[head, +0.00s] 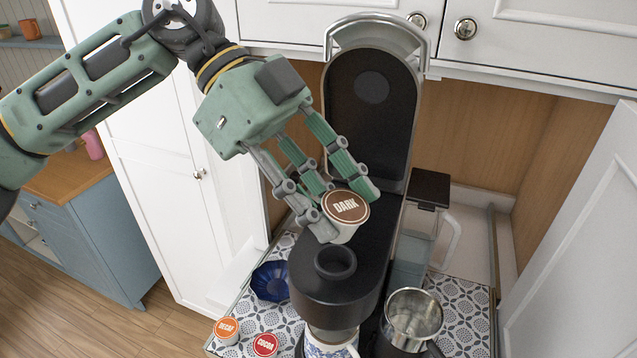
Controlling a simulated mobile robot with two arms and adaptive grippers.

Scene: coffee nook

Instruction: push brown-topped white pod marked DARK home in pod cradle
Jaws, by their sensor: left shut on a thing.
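The brown-topped white pod marked DARK (345,208) is held upright between the fingertips of my left gripper (342,216). The gripper is shut on it. The pod is up in the air, just above and slightly behind the round opening of the pod cradle (335,262) in the picture, and looks apart from it. The cradle is a black ring in the coffee machine's (340,290) head, and it looks empty. The machine's tall lid (370,110) stands open behind. My right gripper is not in view.
An orange-topped DECAF pod (227,330) and a red-topped COCOA pod (265,345) stand at the lower left. A blue dish (271,281) lies beside the machine. A metal cup (413,314) and a water tank (416,240) are on its right. A patterned mug (331,349) is below.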

